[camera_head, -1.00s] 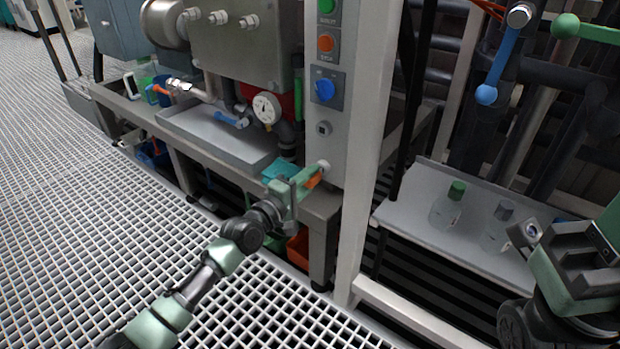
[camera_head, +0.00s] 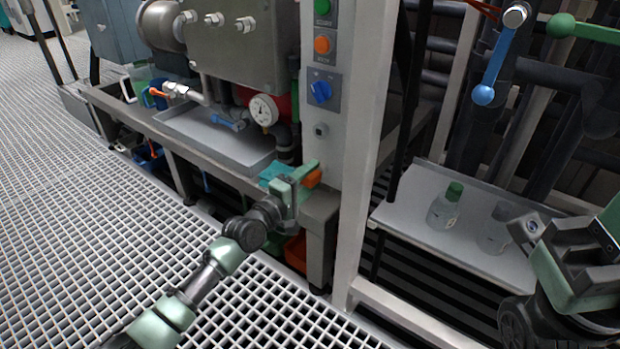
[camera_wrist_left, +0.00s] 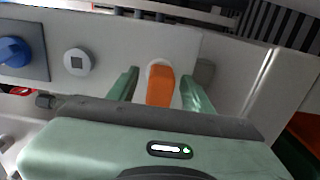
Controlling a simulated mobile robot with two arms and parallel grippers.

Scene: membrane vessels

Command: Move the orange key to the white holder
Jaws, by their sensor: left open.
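The orange key (camera_head: 313,179) is at the white post, just beyond my left gripper (camera_head: 301,179). In the left wrist view the orange key (camera_wrist_left: 160,88) stands between the two green fingers of my left gripper (camera_wrist_left: 161,93), with a gap on each side; the gripper is open. A round white holder (camera_wrist_left: 157,64) shows behind the key's far end, and the key looks lined up with it. I cannot tell how deep it sits. My right gripper (camera_head: 530,228) is at the right edge, partly in view, and its jaws are unclear.
The white post carries a blue switch (camera_head: 320,91), orange and green buttons, and a grey round socket (camera_head: 321,130). A teal item (camera_head: 273,172) lies on the bench beside my gripper. A green-capped bottle (camera_head: 444,207) stands on the right shelf (camera_head: 410,212).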

